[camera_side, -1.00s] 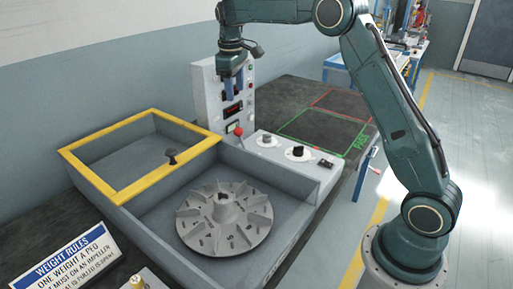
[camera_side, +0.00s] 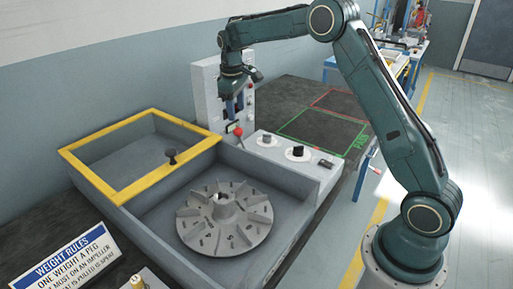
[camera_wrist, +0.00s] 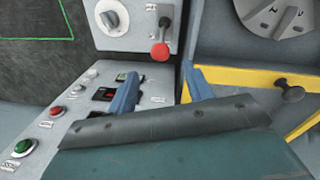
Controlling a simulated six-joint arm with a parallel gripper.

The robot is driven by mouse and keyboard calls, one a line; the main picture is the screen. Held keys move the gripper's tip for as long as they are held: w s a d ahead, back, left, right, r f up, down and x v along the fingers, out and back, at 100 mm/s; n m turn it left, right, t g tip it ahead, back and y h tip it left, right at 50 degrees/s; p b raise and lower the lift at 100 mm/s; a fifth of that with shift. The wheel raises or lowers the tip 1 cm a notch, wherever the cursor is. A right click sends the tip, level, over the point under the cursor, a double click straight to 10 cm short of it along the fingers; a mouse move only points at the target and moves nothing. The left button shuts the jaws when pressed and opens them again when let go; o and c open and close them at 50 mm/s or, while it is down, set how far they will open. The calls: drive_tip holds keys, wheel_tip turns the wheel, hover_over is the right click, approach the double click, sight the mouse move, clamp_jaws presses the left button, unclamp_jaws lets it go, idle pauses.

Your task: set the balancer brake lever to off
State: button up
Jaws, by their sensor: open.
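The brake lever, a thin shaft with a red ball knob (camera_side: 238,131), stands on the grey balancer housing beside the impeller bay. In the wrist view the red knob (camera_wrist: 160,52) hangs at the near end of its shaft, on a labelled plate whose text is too small to read. My gripper (camera_side: 236,112) points down just above the knob in the side view. In the wrist view my gripper (camera_wrist: 161,70) has its two blue fingers spread apart. The knob appears between and just beyond the fingertips, and I see no contact. Nothing is held.
A vaned impeller (camera_side: 225,217) sits in the open bay. A yellow-framed guard (camera_side: 90,178) with a dark knob (camera_side: 171,155) is at left. The upright control panel (camera_side: 206,95) stands close beside my gripper. Dials (camera_side: 298,152) lie right of the lever.

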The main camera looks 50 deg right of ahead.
sight(241, 139)
drive_tip(key=f, duration=0.7)
drive_tip(key=shift+w+d+f, duration=0.1)
drive_tip(key=shift+d+f, duration=0.15)
drive_tip(key=shift+d, duration=0.1)
clamp_jaws()
